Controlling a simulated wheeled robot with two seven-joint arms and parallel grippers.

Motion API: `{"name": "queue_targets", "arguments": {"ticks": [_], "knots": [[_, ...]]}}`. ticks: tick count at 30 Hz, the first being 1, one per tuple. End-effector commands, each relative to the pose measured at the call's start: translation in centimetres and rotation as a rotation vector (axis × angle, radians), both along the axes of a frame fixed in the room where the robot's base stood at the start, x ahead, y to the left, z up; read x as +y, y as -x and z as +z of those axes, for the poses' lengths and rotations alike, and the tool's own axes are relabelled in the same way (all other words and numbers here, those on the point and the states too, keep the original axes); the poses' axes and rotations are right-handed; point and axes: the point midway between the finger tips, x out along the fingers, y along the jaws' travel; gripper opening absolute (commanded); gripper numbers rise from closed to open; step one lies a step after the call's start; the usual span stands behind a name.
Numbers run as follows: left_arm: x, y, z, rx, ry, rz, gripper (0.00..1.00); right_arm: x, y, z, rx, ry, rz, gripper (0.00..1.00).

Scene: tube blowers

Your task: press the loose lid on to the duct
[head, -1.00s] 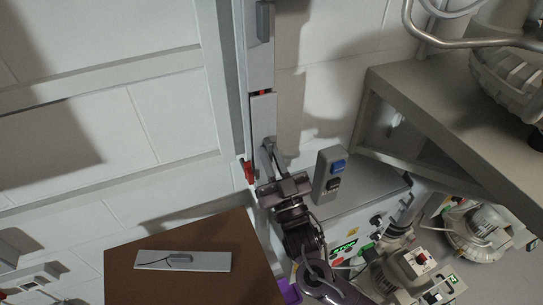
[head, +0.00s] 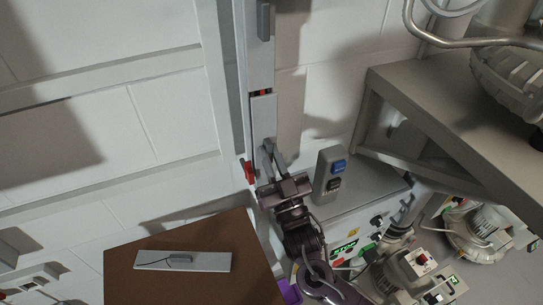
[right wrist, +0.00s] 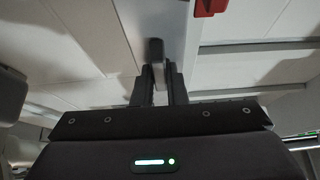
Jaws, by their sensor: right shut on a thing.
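The duct is a narrow grey vertical channel (head: 242,100) on the white wall in the head view. A grey lid piece (head: 263,118) lies along its lower part, with red showing in a gap at its upper end. My right gripper (head: 270,152) is at this piece's lower part, its fingers shut on a handle. The right wrist view shows the dark handle (right wrist: 155,50) between the fingers of the gripper (right wrist: 160,82). Whether the lid is seated flush cannot be told. My left gripper is not in view.
A flat grey plate with a handle (head: 205,262) lies on a brown tabletop (head: 125,285). A red part (head: 248,172) sits beside the duct. A switch box (head: 330,175) with a blue button stands close right of my gripper. A grey bench (head: 440,95) and blowers (head: 478,232) are farther right.

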Motion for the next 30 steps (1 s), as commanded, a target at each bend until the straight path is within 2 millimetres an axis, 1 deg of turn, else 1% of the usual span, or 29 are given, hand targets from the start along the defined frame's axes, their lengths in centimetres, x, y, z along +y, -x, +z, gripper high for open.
{"name": "queue_targets", "arguments": {"ticks": [16, 30], "knots": [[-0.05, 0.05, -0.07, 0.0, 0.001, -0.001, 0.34, -0.07, -0.09, 0.05, -0.001, 0.0, -0.001, 0.0], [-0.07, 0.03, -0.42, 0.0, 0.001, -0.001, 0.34, 0.19, -0.71, 0.01, -0.002, 0.0, 0.0, 0.0]]}}
